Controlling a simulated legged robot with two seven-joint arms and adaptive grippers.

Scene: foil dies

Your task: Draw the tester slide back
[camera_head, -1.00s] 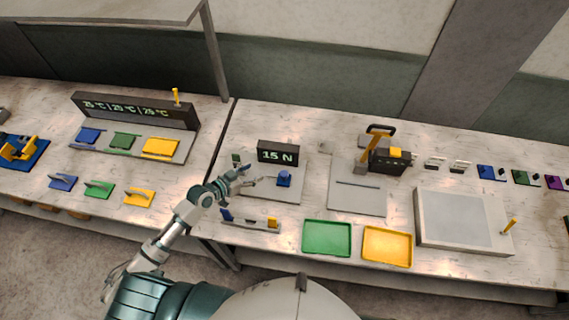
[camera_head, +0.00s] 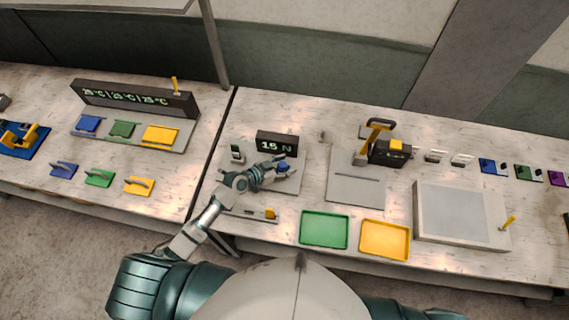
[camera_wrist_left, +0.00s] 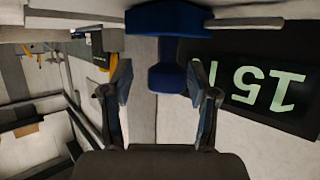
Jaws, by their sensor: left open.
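The tester is a grey plate (camera_head: 296,184) with a black display (camera_head: 277,144) reading 15 N, on the middle bench. Its blue slide (camera_head: 283,167) is partly covered by my left gripper (camera_head: 287,172) in the head view. In the left wrist view the blue slide (camera_wrist_left: 168,76) appears between the two fingers of my open left gripper (camera_wrist_left: 162,92), with a gap on either side. I cannot tell how deep it sits between them. A thin metal rod (camera_wrist_left: 245,22) runs beside the slide, and the display (camera_wrist_left: 265,92) appears upside down. My right gripper is not in view.
A small dark-screened device (camera_head: 237,152) stands left of the display. Green (camera_head: 324,230) and yellow (camera_head: 386,239) trays lie front right. A grey plate (camera_head: 357,190) is right of the tester.

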